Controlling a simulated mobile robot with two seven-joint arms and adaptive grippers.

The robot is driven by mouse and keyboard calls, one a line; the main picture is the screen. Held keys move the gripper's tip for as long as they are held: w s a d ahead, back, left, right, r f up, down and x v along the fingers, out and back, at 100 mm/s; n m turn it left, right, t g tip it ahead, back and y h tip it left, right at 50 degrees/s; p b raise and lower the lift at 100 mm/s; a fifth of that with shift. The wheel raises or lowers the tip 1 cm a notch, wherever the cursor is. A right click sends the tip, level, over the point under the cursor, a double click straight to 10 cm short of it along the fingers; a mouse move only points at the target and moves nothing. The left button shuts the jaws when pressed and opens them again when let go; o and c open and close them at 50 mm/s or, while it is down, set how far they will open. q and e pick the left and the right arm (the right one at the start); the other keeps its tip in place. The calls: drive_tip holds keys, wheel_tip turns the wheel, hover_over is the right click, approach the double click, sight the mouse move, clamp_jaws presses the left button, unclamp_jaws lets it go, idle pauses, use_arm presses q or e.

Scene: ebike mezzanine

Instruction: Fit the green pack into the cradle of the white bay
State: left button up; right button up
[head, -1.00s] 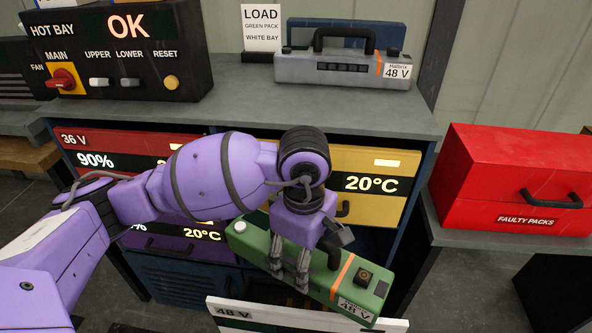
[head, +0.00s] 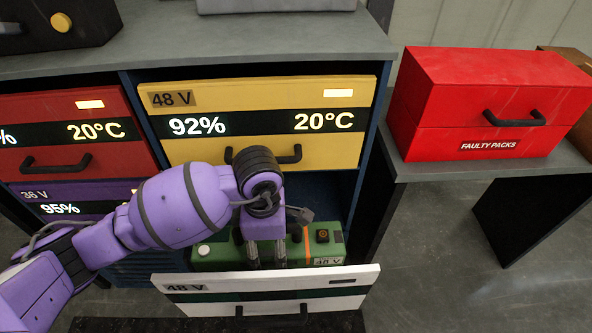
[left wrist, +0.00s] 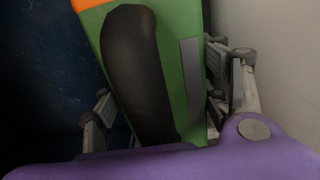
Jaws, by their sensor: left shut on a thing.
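The green pack (head: 327,252) has an orange stripe, a black handle and a 48 V label. My left gripper (head: 267,262) is shut on it from above. The pack is lengthwise behind the front panel of the open white bay (head: 352,287), low in the cabinet. In the left wrist view the green pack (left wrist: 185,75) lies between the fingers, with its dark handle in the middle. The cradle is hidden behind the panel and the pack, so I cannot tell whether the pack touches it. My right gripper is not in view.
The closed yellow bay (head: 220,153) is just above and behind my left gripper. Red (head: 120,160) and purple (head: 25,190) bays are at left. A red faulty packs box (head: 490,110) stands on a bench at right. Floor is clear between cabinet and bench.

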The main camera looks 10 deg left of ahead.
use_arm(q)
drive_tip(key=shift+w+d+f+b, duration=0.1)
drive_tip(key=shift+f+b, duration=0.2)
drive_tip(key=shift+f, duration=1.25)
drive_tip(key=shift+w+f+b, duration=0.1)
drive_tip(key=shift+f+b, duration=0.15)
drive_tip(key=shift+f, duration=1.25)
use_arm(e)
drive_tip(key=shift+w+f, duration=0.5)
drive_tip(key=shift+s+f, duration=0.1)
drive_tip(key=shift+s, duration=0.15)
use_arm(q)
drive_tip(key=o, duration=1.8)
drive_tip(key=shift+s+f, duration=0.2)
drive_tip(key=shift+o, duration=1.3)
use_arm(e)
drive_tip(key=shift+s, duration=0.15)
